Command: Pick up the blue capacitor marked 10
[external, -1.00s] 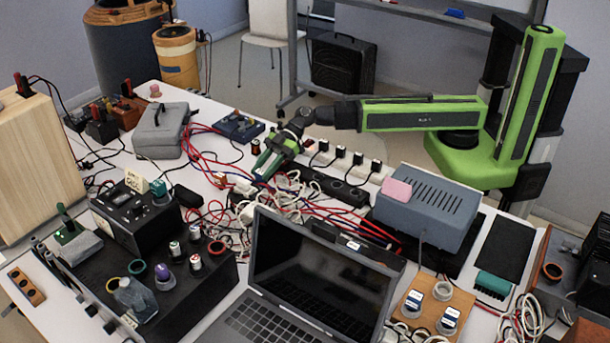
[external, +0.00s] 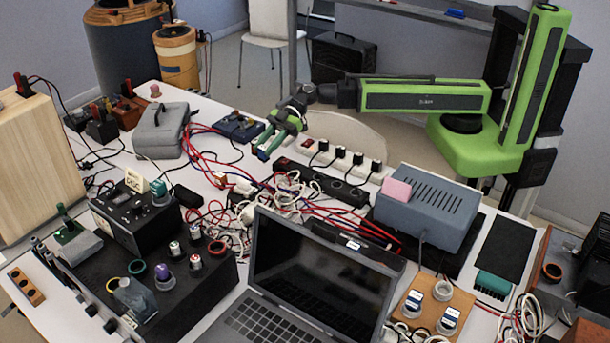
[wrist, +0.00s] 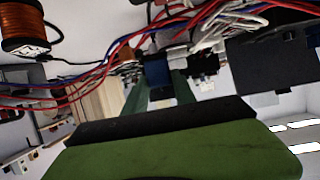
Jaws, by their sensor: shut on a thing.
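My gripper (external: 266,147) is above the back middle of the cluttered white table, tilted down and to the left. In the wrist view my gripper (wrist: 160,98) shows two dark green fingers shut on a small dark blue block, which looks like the blue capacitor (wrist: 157,72). Its marking cannot be read. In the external view I cannot make out the capacitor between the fingers.
Red, blue and white cables (external: 290,195) tangle below my gripper. A black power strip (external: 318,182), a white strip with plugs (external: 345,163), a blue box (external: 238,127) and a grey case (external: 160,130) are near. A laptop (external: 315,275) stands in front.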

